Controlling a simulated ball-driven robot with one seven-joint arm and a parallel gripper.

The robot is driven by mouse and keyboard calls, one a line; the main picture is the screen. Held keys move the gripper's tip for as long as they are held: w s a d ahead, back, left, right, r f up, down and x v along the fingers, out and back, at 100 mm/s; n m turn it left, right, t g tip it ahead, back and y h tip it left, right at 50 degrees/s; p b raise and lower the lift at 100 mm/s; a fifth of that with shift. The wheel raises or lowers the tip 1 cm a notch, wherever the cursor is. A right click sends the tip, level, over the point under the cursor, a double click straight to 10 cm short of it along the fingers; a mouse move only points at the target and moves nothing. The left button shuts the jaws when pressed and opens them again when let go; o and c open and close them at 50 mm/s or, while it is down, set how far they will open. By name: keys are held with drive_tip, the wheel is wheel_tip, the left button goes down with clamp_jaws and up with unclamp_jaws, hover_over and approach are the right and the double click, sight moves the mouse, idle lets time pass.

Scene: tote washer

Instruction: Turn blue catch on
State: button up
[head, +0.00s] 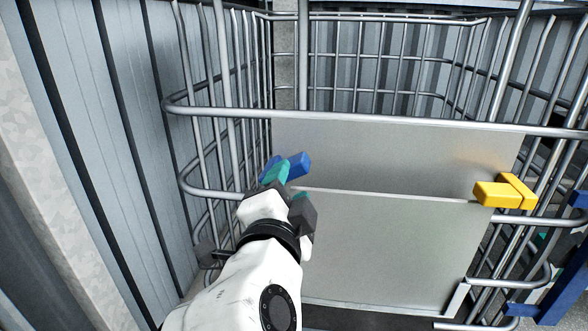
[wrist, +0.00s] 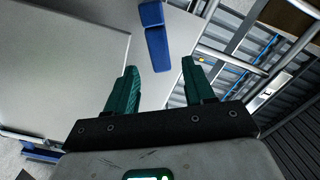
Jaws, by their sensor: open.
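The blue catch (head: 299,163) sits at the upper left of the grey panel in the wire cage, partly hidden behind my gripper in the head view. In the wrist view the blue catch (wrist: 157,45) is a two-part blue block, just beyond the fingertips and roughly between their lines. My gripper (head: 287,187) has teal fingers and is at the catch in the head view. In the wrist view my gripper (wrist: 159,72) is open, with nothing between its fingers. I cannot tell whether a finger touches the catch.
A yellow catch (head: 507,192) sits at the panel's right side. The grey panel (head: 390,250) fills the cage front, below a horizontal metal rail (head: 400,122). Wire bars (head: 207,150) stand close left of my gripper. A ribbed grey wall (head: 110,130) is farther left.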

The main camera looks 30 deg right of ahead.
drive_tip(key=v, duration=0.3)
drive_tip(key=shift+s+a, duration=0.1)
drive_tip(key=shift+s, duration=0.1)
